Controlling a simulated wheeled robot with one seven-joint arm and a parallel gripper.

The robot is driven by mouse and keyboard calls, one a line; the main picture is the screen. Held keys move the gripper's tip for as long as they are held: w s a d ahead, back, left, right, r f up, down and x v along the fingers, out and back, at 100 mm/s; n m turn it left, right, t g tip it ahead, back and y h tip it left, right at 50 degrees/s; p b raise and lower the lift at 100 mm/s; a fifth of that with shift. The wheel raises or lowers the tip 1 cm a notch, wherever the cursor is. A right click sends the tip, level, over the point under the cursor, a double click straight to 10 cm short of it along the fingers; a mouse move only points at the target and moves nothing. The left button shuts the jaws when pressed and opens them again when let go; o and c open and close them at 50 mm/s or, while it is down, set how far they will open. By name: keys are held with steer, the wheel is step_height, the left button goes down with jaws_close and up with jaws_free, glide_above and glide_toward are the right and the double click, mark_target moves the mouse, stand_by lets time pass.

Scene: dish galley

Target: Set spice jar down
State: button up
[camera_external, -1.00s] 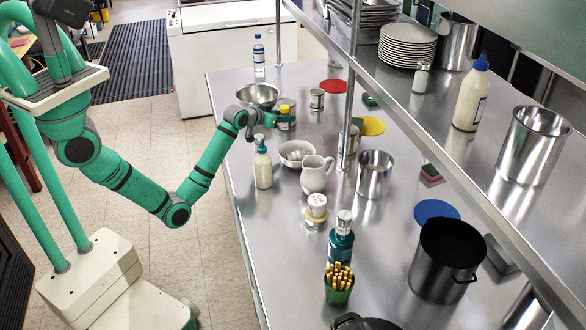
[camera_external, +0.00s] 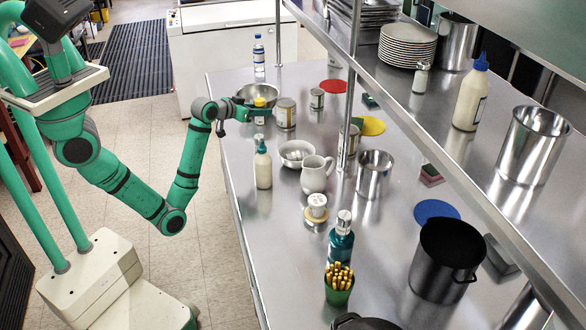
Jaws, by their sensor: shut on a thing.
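My gripper (camera_external: 255,113) is at the far left of the steel counter, shut on the spice jar (camera_external: 260,103), a small jar with a yellow lid. The jar is upright between the fingers, in front of a steel bowl (camera_external: 246,94). Its lower part is partly hidden by the fingers, and I cannot tell whether its base touches the counter.
A water bottle (camera_external: 259,58) stands behind. A smaller can (camera_external: 317,99) is to the right.

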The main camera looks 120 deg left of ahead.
mark_target(260, 99)
step_height(260, 99, up, 5)
steer(key=shift+f, duration=0.15)
steer(key=w+d+m+t+h, duration=0.2)
steer(key=w+d+m+t, duration=0.1)
steer(key=w+d, duration=0.75)
steer(key=w+d+m+t+h, duration=0.25)
steer(key=w+d, duration=0.45)
steer(key=w, duration=0.6)
steer(key=w+d+m+t+h, duration=0.2)
steer(key=w+d+m+t, duration=0.15)
steer(key=w+d, duration=0.7)
steer(key=w+d+m+t+h, duration=0.1)
steer(key=w+d+m+h, duration=0.3)
steer(key=d, duration=0.9)
steer(key=w+d+m+h, duration=0.25)
steer(key=w+d, duration=0.45)
steer(key=d, duration=0.7)
steer(key=shift+n, duration=0.25)
steer(key=shift+a+f, duration=0.1)
steer(key=shift+f, duration=8.7)
steer(key=shift+f, duration=0.1)
steer(key=o, duration=1.1)
